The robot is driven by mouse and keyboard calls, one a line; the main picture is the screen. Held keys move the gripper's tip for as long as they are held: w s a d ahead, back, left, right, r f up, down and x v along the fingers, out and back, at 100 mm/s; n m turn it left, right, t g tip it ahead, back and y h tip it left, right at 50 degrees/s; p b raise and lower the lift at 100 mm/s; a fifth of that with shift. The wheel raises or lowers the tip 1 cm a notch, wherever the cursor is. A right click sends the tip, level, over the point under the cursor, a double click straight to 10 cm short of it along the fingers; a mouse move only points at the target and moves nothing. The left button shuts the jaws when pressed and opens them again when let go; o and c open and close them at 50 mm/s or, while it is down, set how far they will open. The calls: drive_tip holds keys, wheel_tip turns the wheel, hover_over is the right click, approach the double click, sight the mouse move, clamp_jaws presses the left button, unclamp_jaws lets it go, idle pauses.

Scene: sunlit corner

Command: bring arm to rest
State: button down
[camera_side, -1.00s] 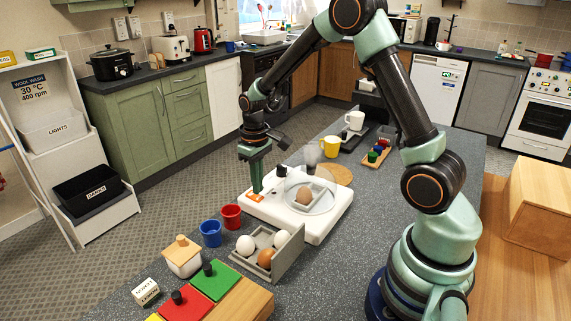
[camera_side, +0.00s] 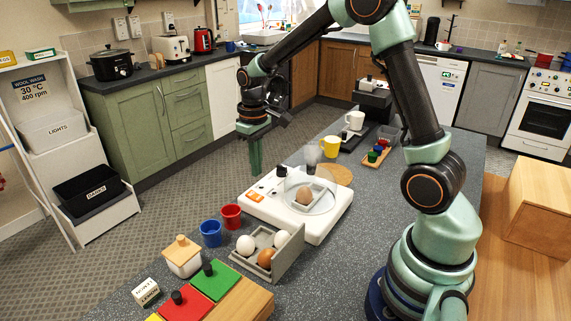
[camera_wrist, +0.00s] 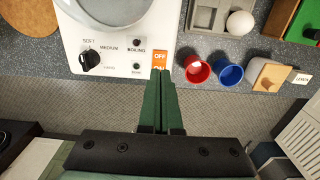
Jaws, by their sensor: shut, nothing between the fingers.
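My gripper (camera_side: 255,158) is shut and empty, with its green fingers pointing down, in the air above and behind the white egg cooker (camera_side: 262,208). In the wrist view my gripper (camera_wrist: 161,84) shows its two fingers together, below the orange OFF/ON switch (camera_wrist: 160,60) on the cooker's panel. A brown egg (camera_side: 304,195) sits in a grey holder under the cooker's clear cover. My arm rises from its base at the right and reaches over the worktop.
A red cup (camera_side: 231,217), a blue cup (camera_side: 210,233) and a grey egg tray (camera_side: 288,254) with several eggs stand in front of the cooker. The floor left of the worktop is clear.

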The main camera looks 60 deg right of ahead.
drive_tip(key=s+a+r+t, duration=0.2)
drive_tip(key=s+a+r, duration=0.1)
drive_tip(key=s+r, duration=0.3)
drive_tip(key=s+a+r+t, duration=0.3)
drive_tip(key=s+r, duration=0.3)
drive_tip(key=s, duration=0.2)
drive_tip(key=shift+a+r+t, duration=0.3)
drive_tip(key=shift+a+r, duration=0.1)
drive_tip(key=shift+a, duration=0.2)
